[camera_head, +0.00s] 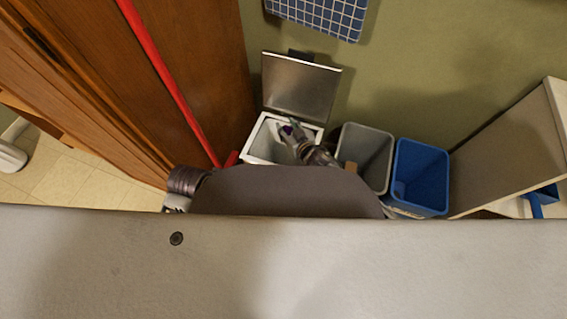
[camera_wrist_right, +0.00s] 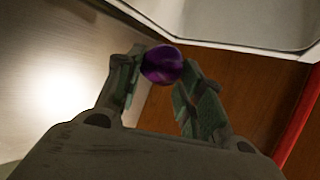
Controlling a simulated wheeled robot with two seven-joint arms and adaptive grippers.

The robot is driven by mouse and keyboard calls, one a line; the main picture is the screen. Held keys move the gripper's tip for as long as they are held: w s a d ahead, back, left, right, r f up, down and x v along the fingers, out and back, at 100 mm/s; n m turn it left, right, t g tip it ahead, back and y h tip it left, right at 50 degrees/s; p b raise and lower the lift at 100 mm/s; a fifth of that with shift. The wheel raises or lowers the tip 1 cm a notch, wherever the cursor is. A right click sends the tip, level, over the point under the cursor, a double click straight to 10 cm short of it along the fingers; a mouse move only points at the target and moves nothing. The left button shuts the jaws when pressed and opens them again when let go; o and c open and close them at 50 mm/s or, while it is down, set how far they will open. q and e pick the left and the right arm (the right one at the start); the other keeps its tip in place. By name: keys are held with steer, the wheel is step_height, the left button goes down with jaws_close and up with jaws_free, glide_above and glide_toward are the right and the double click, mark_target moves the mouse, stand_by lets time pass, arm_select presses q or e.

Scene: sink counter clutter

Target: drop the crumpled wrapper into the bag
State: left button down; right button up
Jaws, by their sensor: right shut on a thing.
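The crumpled wrapper is a small purple ball (camera_wrist_right: 161,64), held between the two fingertips of my right gripper (camera_wrist_right: 158,72) in the right wrist view. In the head view my right gripper (camera_head: 289,129) points over the mouth of a white bin (camera_head: 257,138), and a bit of purple shows at its tips. The bin's metal lid (camera_head: 300,87) stands open behind it. The inside of the bin is pale; I cannot tell whether that is a bag lining it. My left gripper is not seen.
A grey bin (camera_head: 369,145) and a blue bin (camera_head: 421,174) stand to the right of the white bin. A red pole (camera_head: 165,75) leans along the wooden cabinet at the left. A pale panel (camera_head: 507,150) stands at the right. A blue checked cloth (camera_head: 325,14) hangs above.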

steer(key=o, duration=0.9)
steer(key=shift+c, duration=0.2)
steer(key=shift+s, duration=0.1)
steer(key=v, duration=1.1)
steer(key=shift+s+d+r, duration=0.15)
steer(key=shift+s+d, duration=0.1)
steer(key=shift+s, duration=0.05)
stand_by(0.7)
